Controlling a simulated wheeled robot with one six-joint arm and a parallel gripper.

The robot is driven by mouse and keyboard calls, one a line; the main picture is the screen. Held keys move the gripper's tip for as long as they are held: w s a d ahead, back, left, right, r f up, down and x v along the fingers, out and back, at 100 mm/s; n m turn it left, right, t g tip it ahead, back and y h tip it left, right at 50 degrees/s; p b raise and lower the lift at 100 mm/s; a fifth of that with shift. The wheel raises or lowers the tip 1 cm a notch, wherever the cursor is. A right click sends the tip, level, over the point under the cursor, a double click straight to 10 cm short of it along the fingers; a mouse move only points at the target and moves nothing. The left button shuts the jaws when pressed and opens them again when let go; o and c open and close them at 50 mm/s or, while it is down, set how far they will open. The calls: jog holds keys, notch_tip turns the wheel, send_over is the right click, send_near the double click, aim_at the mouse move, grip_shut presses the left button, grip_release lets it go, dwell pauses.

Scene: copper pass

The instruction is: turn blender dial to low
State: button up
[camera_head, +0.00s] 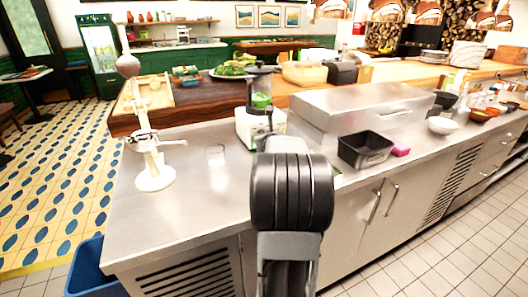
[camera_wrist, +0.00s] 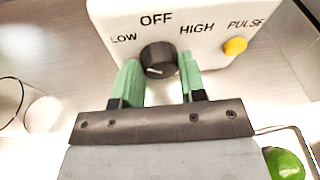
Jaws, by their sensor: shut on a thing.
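The blender (camera_head: 246,126) stands on the steel counter, with a white base and a clear jar holding something green. In the wrist view its front panel (camera_wrist: 110,22) reads LOW at left, OFF at top, HIGH and PULSE at right. The round black dial (camera_wrist: 158,58) has a short pale mark low on its face; I cannot tell which setting it points to. My gripper (camera_wrist: 159,74) has its green fingers on either side of the dial, shut on it. In the head view my arm hides the gripper and the dial.
A yellow button (camera_wrist: 235,46) sits right of the dial. A clear glass (camera_head: 215,155) stands left of the blender, near a white stand-like device (camera_head: 154,170). A black bin (camera_head: 365,150) and a steel box (camera_head: 360,103) are to the right. The counter's front left is clear.

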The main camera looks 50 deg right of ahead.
jog(key=shift+f+n+b, duration=0.15)
jog(key=shift+n+b, duration=0.15)
jog(key=shift+b, duration=0.65)
jog(key=shift+r, duration=0.2)
jog(key=o, duration=0.9)
jog(key=p+v, duration=0.1)
jog(key=v, duration=1.1)
jog(key=shift+a, duration=0.15)
jog(key=shift+s+a+p, duration=0.35)
jog(key=shift+s+a, duration=0.15)
jog(key=shift+s, duration=0.15)
